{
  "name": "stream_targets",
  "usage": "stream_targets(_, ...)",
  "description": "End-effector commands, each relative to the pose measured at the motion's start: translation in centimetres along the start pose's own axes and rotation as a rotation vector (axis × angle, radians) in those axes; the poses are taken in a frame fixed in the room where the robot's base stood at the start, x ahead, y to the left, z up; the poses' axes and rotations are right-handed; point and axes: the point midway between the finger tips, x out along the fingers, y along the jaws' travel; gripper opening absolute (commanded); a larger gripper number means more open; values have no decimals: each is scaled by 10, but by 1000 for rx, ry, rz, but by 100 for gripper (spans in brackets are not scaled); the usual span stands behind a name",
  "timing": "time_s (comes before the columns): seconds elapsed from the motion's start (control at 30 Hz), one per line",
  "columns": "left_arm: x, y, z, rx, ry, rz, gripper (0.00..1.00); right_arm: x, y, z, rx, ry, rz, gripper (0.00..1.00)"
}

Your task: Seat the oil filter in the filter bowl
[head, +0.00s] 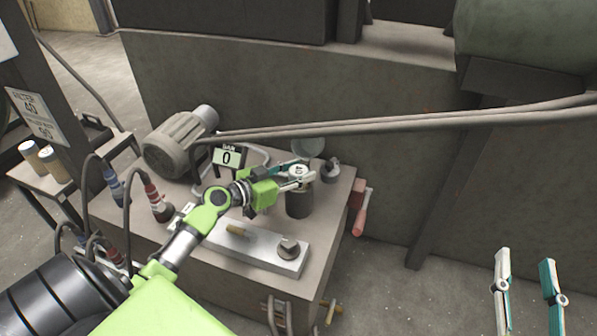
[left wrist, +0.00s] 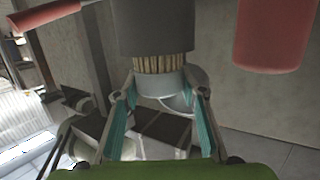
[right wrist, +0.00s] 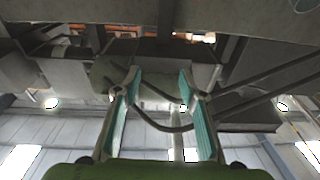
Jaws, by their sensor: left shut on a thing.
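The oil filter has a pale end cap and beige pleats. In the head view its pale top (head: 298,171) shows at my left gripper (head: 296,181), right above the dark cylindrical filter bowl (head: 300,203) on the bench. In the left wrist view the filter's pleats (left wrist: 160,64) meet the dark bowl (left wrist: 155,28) edge; its lower part is hidden, apparently inside the bowl. My left gripper (left wrist: 160,98) is shut on the end cap. My right gripper (head: 529,287) is open and empty, away from the bench; its spread fingers show in the right wrist view (right wrist: 160,88).
A grey motor (head: 180,143), a display reading 0 (head: 228,157) and a metal plate (head: 250,248) share the bench. Hoses (head: 400,121) cross behind the bowl. A red handle (head: 362,213) sticks out at the right edge. Two beige cylinders (head: 40,160) stand on a side table.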

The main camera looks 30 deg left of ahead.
Motion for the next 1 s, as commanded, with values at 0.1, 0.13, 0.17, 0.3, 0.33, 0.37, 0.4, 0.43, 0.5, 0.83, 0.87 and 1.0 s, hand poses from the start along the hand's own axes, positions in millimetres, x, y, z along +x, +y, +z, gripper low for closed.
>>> stream_targets(0.1, 0, 0, 0, 1, 2, 0, 0, 0, 0, -4, 1, 18, 0, 38)
stream_targets(0.13, 0, 0, 0, 1, 2, 0, 0, 0, 0, -4, 1, 22, 0, 38)
stream_targets(0.17, 0, 0, 0, 1, 2, 0, 0, 0, 0, -5, 1, 25, -1, 38)
stream_targets(0.3, 0, 0, 1, 0, 0, 0, 55, 0, -1, -7, 1, 31, -1, 38)
stream_targets(0.33, 0, 0, 1, 0, 0, 0, 55, 0, -1, -7, 1, 31, -1, 38)
stream_targets(0.37, 0, 0, 1, 0, 0, 0, 55, 0, -1, -7, 1, 30, -1, 38)
stream_targets(0.4, 0, 0, 1, 0, 0, 0, 55, 0, -1, -7, 2, 30, -1, 38)
stream_targets(0.43, 0, 0, 1, 0, 0, 0, 55, 0, -1, -7, 2, 30, -2, 38)
stream_targets(0.5, 0, 0, 1, 0, 0, 0, 55, 0, -1, -7, 2, 30, -2, 38)
stream_targets(0.83, -13, 0, 0, 0, -3, 0, 55, 0, 1, 11, -1, -53, 1, 38)
stream_targets(0.87, -19, 0, 1, 0, -4, 0, 55, 0, 1, 12, -1, -55, 2, 38)
stream_targets(1.0, -50, 0, 1, 0, -4, -1, 55, -1, 1, 14, -2, -64, 2, 38)
